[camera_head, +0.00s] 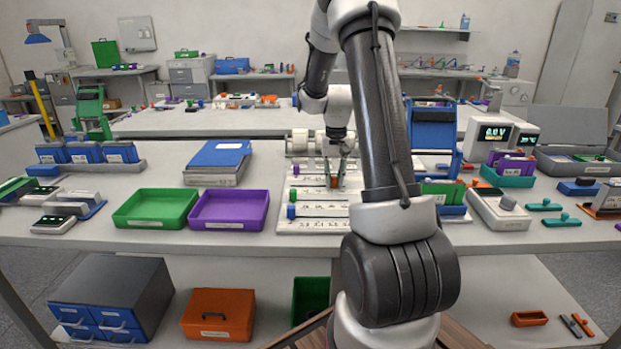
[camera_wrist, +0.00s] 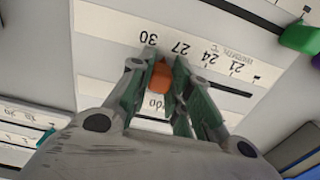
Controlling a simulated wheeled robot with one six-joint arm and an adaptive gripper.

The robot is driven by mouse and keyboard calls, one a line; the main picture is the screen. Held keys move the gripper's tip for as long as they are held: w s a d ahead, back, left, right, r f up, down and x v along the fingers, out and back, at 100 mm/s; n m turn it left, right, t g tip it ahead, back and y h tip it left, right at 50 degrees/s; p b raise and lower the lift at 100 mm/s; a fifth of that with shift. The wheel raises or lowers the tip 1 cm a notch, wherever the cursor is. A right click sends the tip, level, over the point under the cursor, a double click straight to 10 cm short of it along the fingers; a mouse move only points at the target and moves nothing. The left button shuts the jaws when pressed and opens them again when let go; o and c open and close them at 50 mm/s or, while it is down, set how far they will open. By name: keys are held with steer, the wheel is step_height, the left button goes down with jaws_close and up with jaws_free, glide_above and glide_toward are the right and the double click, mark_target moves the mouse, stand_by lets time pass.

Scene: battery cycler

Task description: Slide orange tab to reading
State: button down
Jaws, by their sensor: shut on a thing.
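The orange tab (camera_wrist: 160,77) stands on a white scale strip in the wrist view. My gripper (camera_wrist: 160,86) is shut on it, with one green-grey finger on each side. In the wrist view the strip's numbers 21, 24, 27 and 30 read upside down, rising to the left. The tab is close to the 27 and 30 end; the fingers hide its exact mark. A dark slot (camera_wrist: 228,88) runs to the right of it. In the head view my gripper (camera_head: 335,178) is over the white slider board (camera_head: 312,226), with the orange tab (camera_head: 334,182) between the fingertips.
A green tab (camera_head: 291,195) and a blue tab (camera_head: 291,212) stand at the board's left edge. A purple tray (camera_head: 230,224) and a green tray (camera_head: 155,222) lie to the left. A display (camera_head: 494,133) reading 0.0 V stands at the right.

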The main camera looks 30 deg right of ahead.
steer(key=shift+s+d, duration=0.7)
steer(key=shift+d, duration=0.35)
steer(key=c, duration=1.3)
jaws_free()
steer(key=shift+s+d, duration=0.1)
steer(key=shift+d, duration=0.05)
step_height(320, 180, up, 12)
